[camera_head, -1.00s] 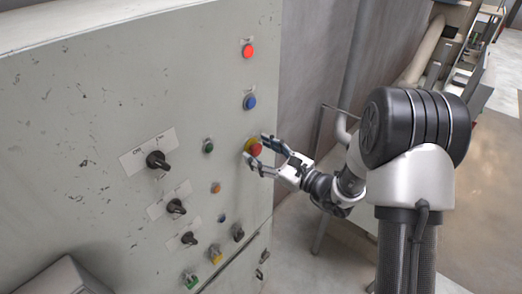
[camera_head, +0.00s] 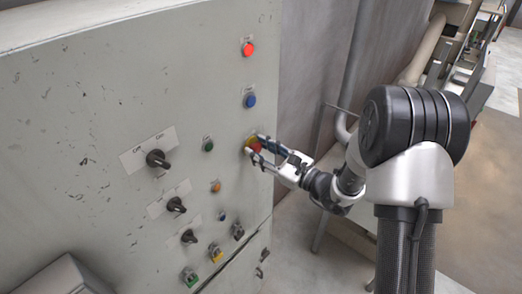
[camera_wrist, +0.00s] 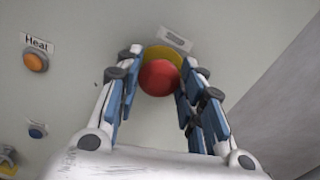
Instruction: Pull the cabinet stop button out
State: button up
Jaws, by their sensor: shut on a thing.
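The cabinet stop button is a red mushroom head on a yellow base, on the cabinet front near its right edge. In the head view the stop button (camera_head: 254,147) is partly covered by the fingers. In the wrist view the red stop button (camera_wrist: 159,78) sits between the fingertips, with its yellow base behind it. My gripper (camera_head: 258,147) is closed around the red head from both sides. The fingers (camera_wrist: 157,72) also show in the wrist view, one on each side of the button.
The cabinet (camera_head: 90,100) also carries a lit red lamp (camera_head: 248,49), a blue button (camera_head: 249,102), a green button (camera_head: 208,145) and black rotary switches (camera_head: 158,159). An orange button (camera_wrist: 36,61) labelled Heat shows in the wrist view. Free floor lies right of the cabinet.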

grip_shut()
jog(key=shift+s+d+f+b, duration=0.1)
jog(key=shift+s+d+b, duration=0.15)
jog(key=shift+d+b, duration=0.35)
jog(key=shift+a, duration=0.2)
jog(key=o, duration=0.8)
grip_release()
jog(key=shift+c, duration=0.2)
jog(key=shift+o, duration=1.3)
jog(key=shift+s+d, duration=0.2)
jog(key=shift+o, duration=0.6)
jog(key=shift+w+a, duration=0.1)
jog(key=shift+a, duration=0.05)
